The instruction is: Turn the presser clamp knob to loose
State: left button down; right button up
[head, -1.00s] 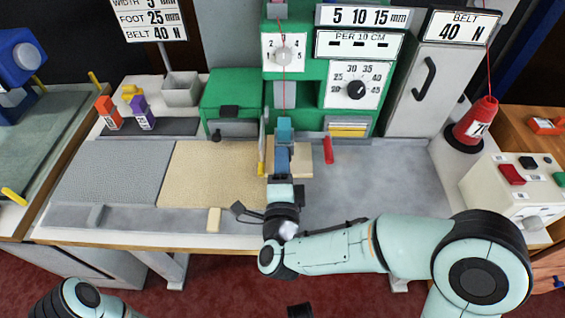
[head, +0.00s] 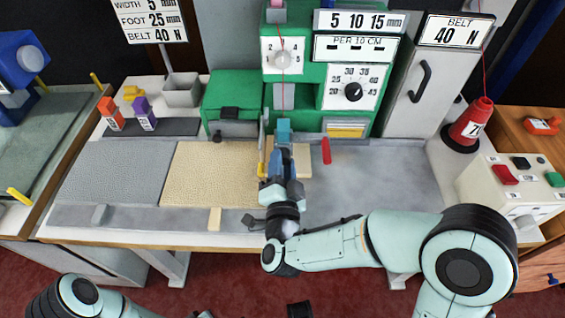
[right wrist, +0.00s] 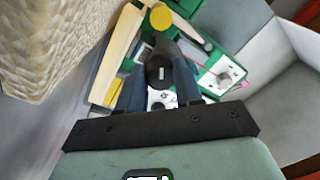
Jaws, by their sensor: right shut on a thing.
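My right gripper (head: 284,168) is at the front of the green machine (head: 232,95), just below its teal presser block (head: 284,128). In the right wrist view its blue-grey fingers (right wrist: 160,85) are shut around a dark round piece with a pale mark, which looks like the presser clamp knob (right wrist: 160,66). In the head view the fingers and wrist hide that knob, so its setting cannot be read there. My left arm shows only at the bottom left; its gripper is out of view.
The tan rug (head: 212,172) lies just left of the gripper. A red lever (head: 326,150) stands to its right. The machine carries a white-knobbed dial (head: 283,58) and a black-knobbed dial (head: 353,92). The grey table at right (head: 375,180) is clear.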

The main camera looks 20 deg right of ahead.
dwell(0.4)
jog(key=o, duration=1)
jog(key=shift+o, duration=0.2)
